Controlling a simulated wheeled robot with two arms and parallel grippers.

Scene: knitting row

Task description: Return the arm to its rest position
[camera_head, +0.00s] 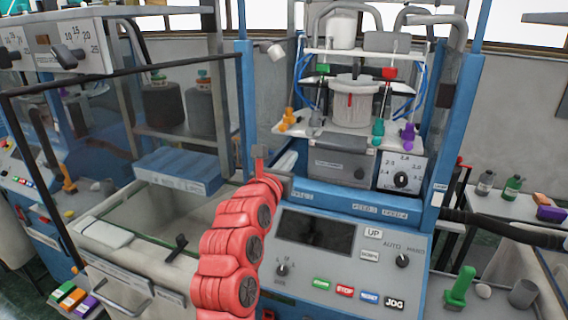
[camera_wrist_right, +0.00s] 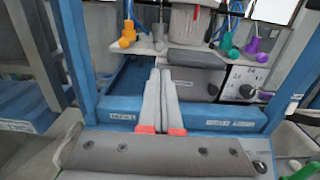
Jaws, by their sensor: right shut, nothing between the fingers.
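My red right arm (camera_head: 232,250) rises from the bottom middle of the head view, in front of the blue knitting machine. Its grey right gripper (camera_head: 259,152) is at the left side of the machine, left of the control panel (camera_head: 335,250). In the right wrist view the two fingers of the right gripper (camera_wrist_right: 160,72) lie together, shut and empty. They point toward the machine's grey box and the shelf with coloured knobs. My left gripper is not in view.
The blue frame post (camera_head: 245,120) stands close to the right gripper. A cabinet with a glass door (camera_head: 110,140) is open at the left. A green-handled item (camera_head: 460,287) and a grey cup (camera_head: 523,293) stand on the surface at lower right.

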